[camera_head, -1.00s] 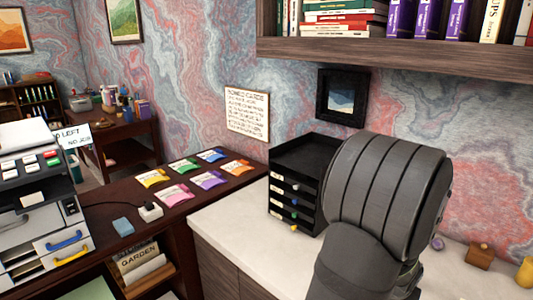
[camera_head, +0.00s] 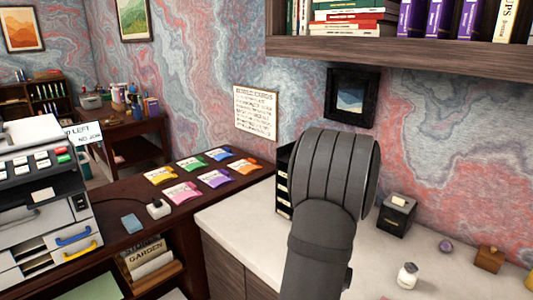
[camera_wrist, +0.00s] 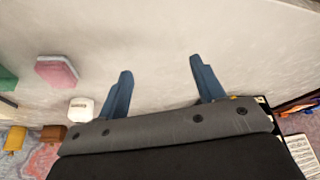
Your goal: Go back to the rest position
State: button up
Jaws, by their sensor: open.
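My gripper (camera_wrist: 158,90) shows in the wrist view as two blue fingers spread well apart. It is open, with nothing between the fingers, above the pale counter (camera_wrist: 180,35). In the head view my grey arm stands in front of the counter (camera_head: 235,215) and hides the gripper. The arm also covers most of the black drawer unit (camera_head: 283,185), leaving only its left edge in view.
Colored packets (camera_head: 180,193) lie on the dark desk at left. A shelf (camera_head: 430,52) overhangs the back.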

jog(key=shift+n, duration=0.7)
jog(key=a, duration=0.2)
jog(key=w+a+f, duration=0.1)
jog(key=a, duration=0.1)
jog(key=w+a, duration=0.1)
jog(key=a, duration=0.2)
jog(key=shift+w+f, duration=0.15)
jog(key=shift+f, duration=0.2)
